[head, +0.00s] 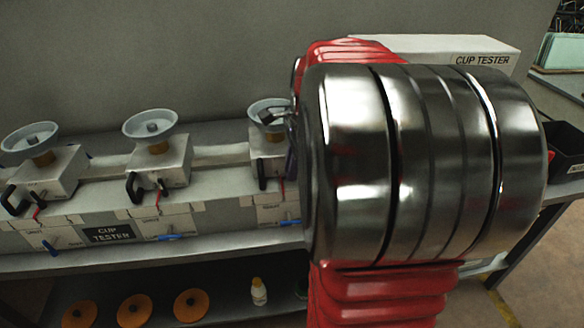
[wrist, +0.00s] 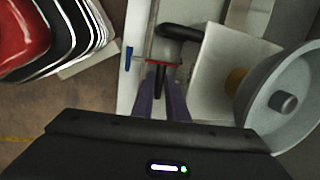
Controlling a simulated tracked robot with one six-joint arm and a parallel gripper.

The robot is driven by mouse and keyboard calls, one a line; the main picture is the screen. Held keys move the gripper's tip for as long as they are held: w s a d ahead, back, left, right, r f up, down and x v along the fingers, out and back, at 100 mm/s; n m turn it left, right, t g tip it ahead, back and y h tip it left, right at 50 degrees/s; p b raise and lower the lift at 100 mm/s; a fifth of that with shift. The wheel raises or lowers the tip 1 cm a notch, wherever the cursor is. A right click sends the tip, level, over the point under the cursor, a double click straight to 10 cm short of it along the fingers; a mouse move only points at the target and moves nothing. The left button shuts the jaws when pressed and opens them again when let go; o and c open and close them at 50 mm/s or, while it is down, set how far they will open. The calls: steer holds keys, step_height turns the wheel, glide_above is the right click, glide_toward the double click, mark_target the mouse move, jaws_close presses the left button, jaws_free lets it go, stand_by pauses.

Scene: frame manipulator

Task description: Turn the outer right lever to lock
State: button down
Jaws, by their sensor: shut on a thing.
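The rightmost visible tester unit (head: 268,152) is a pale box with a grey bowl (head: 266,106) on top, partly hidden behind my arm in the head view. In the wrist view its bowl (wrist: 262,112) is at the right and a black curved handle (wrist: 180,31) is above my fingers. My gripper (wrist: 163,100) has its two purple fingers shut on a thin dark lever (wrist: 159,78), which has a red strip at its far end. A blue lever (wrist: 128,59) lies to the left, apart from the fingers. Which way the held lever is turned, I cannot tell.
Two similar units, one at the left (head: 45,175) and one in the middle (head: 158,160), stand on the same bench. Orange discs (head: 134,310) and a small bottle (head: 258,291) are on the shelf below. A black bin (head: 566,148) is at the right.

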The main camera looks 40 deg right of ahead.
steer(key=g+h, duration=0.1)
steer(key=h, duration=0.1)
steer(key=w+a+g+h, duration=0.1)
steer(key=h, duration=0.1)
steer(key=shift+w+a+n+g, duration=0.1)
steer(key=shift+w+n+g, duration=0.05)
steer(key=shift+n+g, duration=0.15)
steer(key=h, duration=0.1)
steer(key=g+h, duration=0.2)
steer(key=shift+w+a+f, duration=0.2)
steer(key=shift+w+a, duration=0.05)
steer(key=shift+a, duration=0.1)
steer(key=shift+a+f+n+g+h, duration=0.15)
steer(key=shift+n+g+h, duration=0.15)
steer(key=shift+g+h, duration=0.35)
steer(key=c, duration=2.1)
jaws_free()
steer(key=o, duration=0.4)
steer(key=shift+f, duration=0.1)
steer(key=shift+c, duration=0.2)
